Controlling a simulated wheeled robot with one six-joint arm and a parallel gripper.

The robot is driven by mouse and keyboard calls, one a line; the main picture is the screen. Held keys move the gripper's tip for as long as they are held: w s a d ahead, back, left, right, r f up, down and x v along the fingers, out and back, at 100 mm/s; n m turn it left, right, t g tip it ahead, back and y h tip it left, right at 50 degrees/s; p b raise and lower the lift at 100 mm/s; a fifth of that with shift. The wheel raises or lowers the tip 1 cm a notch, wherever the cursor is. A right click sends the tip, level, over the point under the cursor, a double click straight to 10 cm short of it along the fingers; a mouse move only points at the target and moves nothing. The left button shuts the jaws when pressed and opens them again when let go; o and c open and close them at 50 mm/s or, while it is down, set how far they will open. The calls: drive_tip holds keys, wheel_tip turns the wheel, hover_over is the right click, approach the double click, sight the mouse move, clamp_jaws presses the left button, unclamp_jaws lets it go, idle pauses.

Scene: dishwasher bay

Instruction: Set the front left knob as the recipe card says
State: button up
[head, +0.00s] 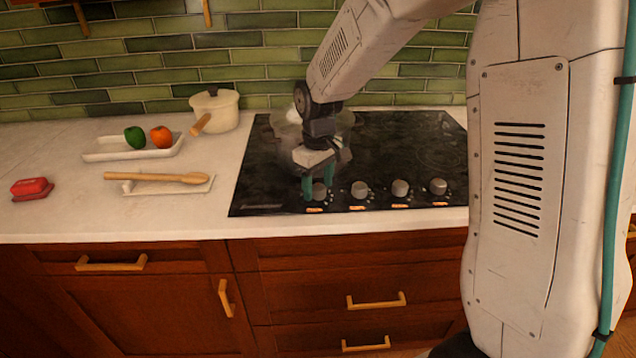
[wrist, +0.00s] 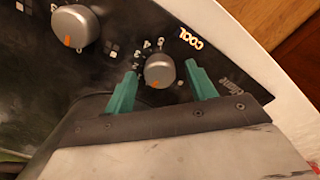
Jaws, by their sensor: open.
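The front left knob (head: 319,191) is the leftmost of a row of grey knobs along the front of the black cooktop (head: 262,190). In the wrist view the knob (wrist: 160,69) sits between my two teal fingers, with a visible gap on each side. Its orange pointer mark is at the lower edge in that view, and printed numbers arc around its left and upper side. My gripper (head: 319,187) is open and points down over the knob. It also shows in the wrist view (wrist: 160,90). I see no recipe card in either view.
Another knob (wrist: 76,26) stands close beside this one. Glowing labels, one reading "COOL", lie by the knobs. A cream pot (head: 215,109), a white tray (head: 110,155) with vegetables, a wooden spoon (head: 160,177) and a red item (head: 32,188) are on the left counter.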

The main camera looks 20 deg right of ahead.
drive_tip(key=shift+c, duration=0.4)
drive_tip(key=c, duration=0.9)
drive_tip(key=shift+m, duration=0.4)
drive_tip(key=m, duration=1.1)
drive_tip(key=o, duration=1)
